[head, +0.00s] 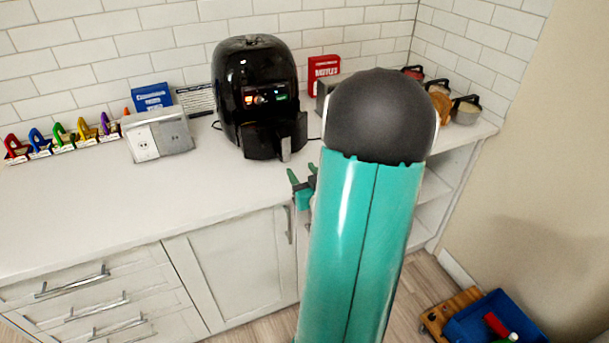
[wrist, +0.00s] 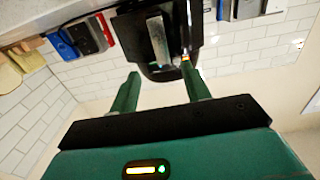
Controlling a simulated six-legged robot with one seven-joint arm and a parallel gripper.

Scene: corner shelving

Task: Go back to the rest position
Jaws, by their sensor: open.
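My gripper (head: 303,187) shows in the head view just beside my teal arm, which hides part of it. It is in front of the counter edge, below and right of the black air fryer (head: 255,90). In the wrist view the two green fingers of my gripper (wrist: 160,80) are spread apart with nothing between them. They point toward the air fryer (wrist: 184,20), whose silver handle (wrist: 157,40) shows beyond the gap. The wrist picture looks upside down. In the head view the fryer's drawer front (head: 262,143) sticks out from its body.
The white counter (head: 80,215) is bare at the front left.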

